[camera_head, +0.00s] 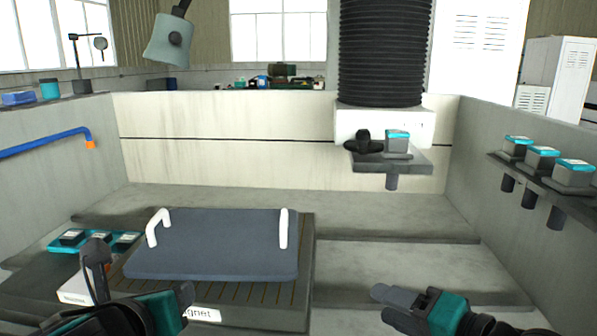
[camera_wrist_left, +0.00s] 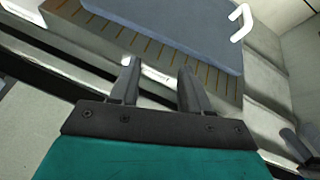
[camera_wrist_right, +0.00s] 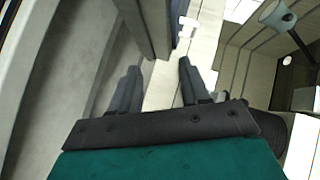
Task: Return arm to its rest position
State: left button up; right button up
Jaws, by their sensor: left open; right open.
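My right gripper (camera_head: 402,304) is in the lower right of the head view, above the tank's pale floor. Its two fingers stand apart with nothing between them in the right wrist view (camera_wrist_right: 158,88). My left gripper (camera_head: 142,270) is at the lower left of the head view, in front of the magnet plate. The left wrist view shows its fingers (camera_wrist_left: 158,80) apart and empty, over the plate's front edge and its white label. Neither gripper touches an object that I can see.
A dark grey slab with two white handles (camera_head: 215,246) lies on the striped magnet plate (camera_head: 307,262). Teal-topped blocks sit on a right wall shelf (camera_head: 550,190) and a teal tray (camera_head: 60,245) at left. The machine head (camera_head: 385,125) hangs at the back. The floor right of the plate is clear.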

pick_arm(q)
jog(key=s+a+f+n+g, duration=0.1)
jog(key=s+f+n+g, duration=0.4)
jog(key=s+f+n, duration=0.8)
jog(key=s+a+f+n+g, duration=0.1)
jog(key=s+f+n+g, duration=0.5)
jog(key=n, duration=1.2)
pick_arm(e)
jog(key=s+d+f+n+g+h, duration=0.3)
jog(key=s+f+n+g+h, duration=0.15)
jog(key=s+f, duration=0.55)
jog(key=s+d+f+n+g+h, duration=0.4)
jog(key=s+f, duration=0.4)
jog(key=s, duration=0.4)
pick_arm(q)
jog(key=w+d+f+t+h+p, duration=0.2)
jog(key=w+t+p, duration=0.4)
jog(key=t, duration=0.3)
jog(key=shift+d+f+m, duration=0.3)
jog(key=shift+d+f, duration=0.2)
jog(key=shift+f, duration=0.65)
pick_arm(e)
jog(key=w+a+f+t+y, duration=0.1)
jog(key=w+a+f+t, duration=0.1)
jog(key=w+t, duration=0.5)
jog(key=shift+w+a+f+t, duration=0.2)
jog(key=shift+w+a+t, duration=0.15)
jog(key=shift+a, duration=0.55)
